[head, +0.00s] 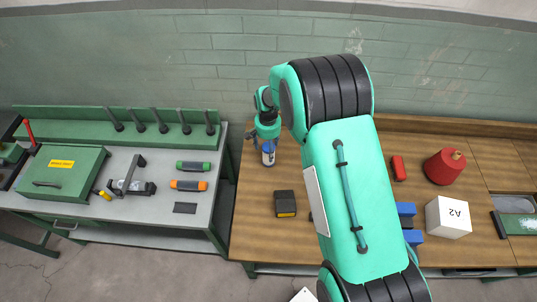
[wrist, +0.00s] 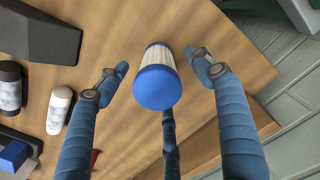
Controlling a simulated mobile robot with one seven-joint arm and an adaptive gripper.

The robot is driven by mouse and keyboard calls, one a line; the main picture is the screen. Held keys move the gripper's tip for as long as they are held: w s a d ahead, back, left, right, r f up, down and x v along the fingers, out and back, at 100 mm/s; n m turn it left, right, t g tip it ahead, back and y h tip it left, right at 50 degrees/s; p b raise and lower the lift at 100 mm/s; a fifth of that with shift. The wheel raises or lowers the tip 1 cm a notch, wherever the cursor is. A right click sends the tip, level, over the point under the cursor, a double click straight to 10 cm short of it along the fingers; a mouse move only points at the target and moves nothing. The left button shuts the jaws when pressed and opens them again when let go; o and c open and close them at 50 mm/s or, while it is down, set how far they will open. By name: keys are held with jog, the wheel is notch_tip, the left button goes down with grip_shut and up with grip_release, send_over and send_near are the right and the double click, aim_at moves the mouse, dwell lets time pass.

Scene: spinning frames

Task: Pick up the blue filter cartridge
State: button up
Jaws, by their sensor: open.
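The blue filter cartridge (wrist: 157,86) has blue end caps and a white pleated body. In the wrist view it stands on the wooden bench, between the spread fingers of my gripper (wrist: 160,70). The fingers are open, with visible gaps to the cartridge on the left and right. A third finger shows below it, near its blue cap; whether that one touches is unclear. In the head view the cartridge (head: 268,158) is near the left end of the bench, partly hidden by my gripper (head: 267,138) just above it.
A grey table (head: 150,212) with tools stands to the left, across a gap. The brick wall is behind.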

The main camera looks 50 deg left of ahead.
jog(key=shift+f, duration=0.75)
jog(key=shift+f, duration=0.1)
jog(key=shift+d+f+p, duration=0.2)
jog(key=shift+f+p, duration=0.5)
jog(key=shift+f, duration=1.8)
jog(key=shift+c, duration=0.3)
jog(key=c, duration=1.3)
